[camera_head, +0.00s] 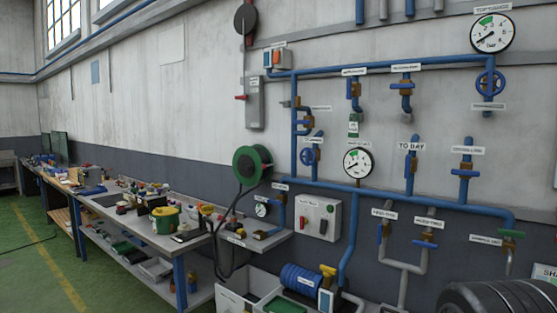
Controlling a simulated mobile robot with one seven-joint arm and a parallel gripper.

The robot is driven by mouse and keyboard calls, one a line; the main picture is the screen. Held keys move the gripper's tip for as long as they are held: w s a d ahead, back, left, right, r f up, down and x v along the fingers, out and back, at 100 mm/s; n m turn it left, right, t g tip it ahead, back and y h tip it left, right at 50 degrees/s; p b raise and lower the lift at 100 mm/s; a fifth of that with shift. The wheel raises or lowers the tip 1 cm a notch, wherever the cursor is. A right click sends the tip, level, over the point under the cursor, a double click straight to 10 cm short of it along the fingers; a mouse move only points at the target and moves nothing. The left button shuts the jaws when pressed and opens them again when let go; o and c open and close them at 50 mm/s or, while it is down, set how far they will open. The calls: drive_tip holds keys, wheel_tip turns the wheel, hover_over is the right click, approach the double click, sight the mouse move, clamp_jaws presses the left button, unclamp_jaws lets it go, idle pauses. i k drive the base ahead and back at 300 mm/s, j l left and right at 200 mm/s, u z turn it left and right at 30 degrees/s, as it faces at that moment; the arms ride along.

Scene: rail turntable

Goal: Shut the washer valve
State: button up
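Blue pipes (430,197) with several valves run over the grey wall on the right. Most label plates are too small to read, so I cannot tell which valve is the washer valve. A blue handwheel (490,83) is at the upper right and a smaller handwheel (311,156) at the left. A green-handled valve (512,234) is at the lower right. My gripper is not in view.
Two round gauges (492,33) and (357,162) are among the pipes. A green hose reel (252,165) hangs on the wall. A cluttered workbench (190,241) runs along the left. Bins (243,291) and dark ribbed round objects (500,299) stand below the pipes. Green floor at left looks clear.

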sight(308, 155)
drive_tip(key=i+j, duration=0.25)
drive_tip(key=i, duration=0.25)
drive_tip(key=i+j, duration=0.3)
drive_tip(key=i, duration=0.25)
drive_tip(key=i+j, duration=0.25)
drive_tip(key=i, duration=0.25)
